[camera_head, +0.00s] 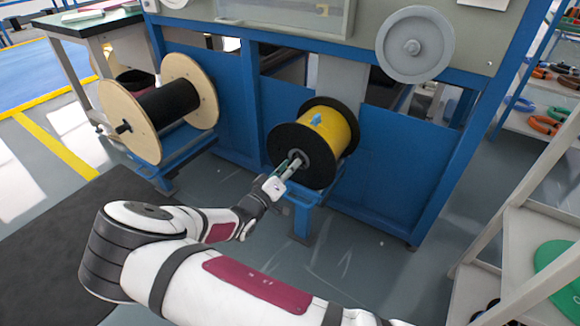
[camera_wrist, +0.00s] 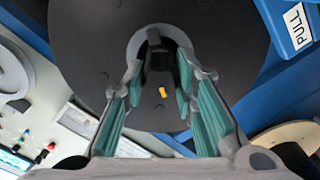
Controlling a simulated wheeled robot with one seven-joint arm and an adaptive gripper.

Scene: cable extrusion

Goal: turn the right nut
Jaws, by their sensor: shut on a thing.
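The right spool (camera_head: 329,138), wound with yellow cable between black flanges, sits on a blue stand. My gripper (camera_head: 293,163) reaches the hub on its near face. In the wrist view, the black flange (camera_wrist: 90,50) fills the top, with a light grey hub ring (camera_wrist: 135,42) at its centre. The dark right nut (camera_wrist: 157,60) stands there between the green-padded fingers of my gripper (camera_wrist: 162,78). My gripper is shut on the nut, with a gap still showing between the finger pads lower down. In the head view the nut is mostly hidden by the fingers.
A left spool (camera_head: 168,103) with wooden flanges and black cable stands on another blue stand. A blue machine frame (camera_head: 228,105) rises behind, with a grey wheel (camera_head: 415,45). Shelves (camera_head: 515,250) stand at the right. Grey floor (camera_head: 350,275) is clear in front of the right stand.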

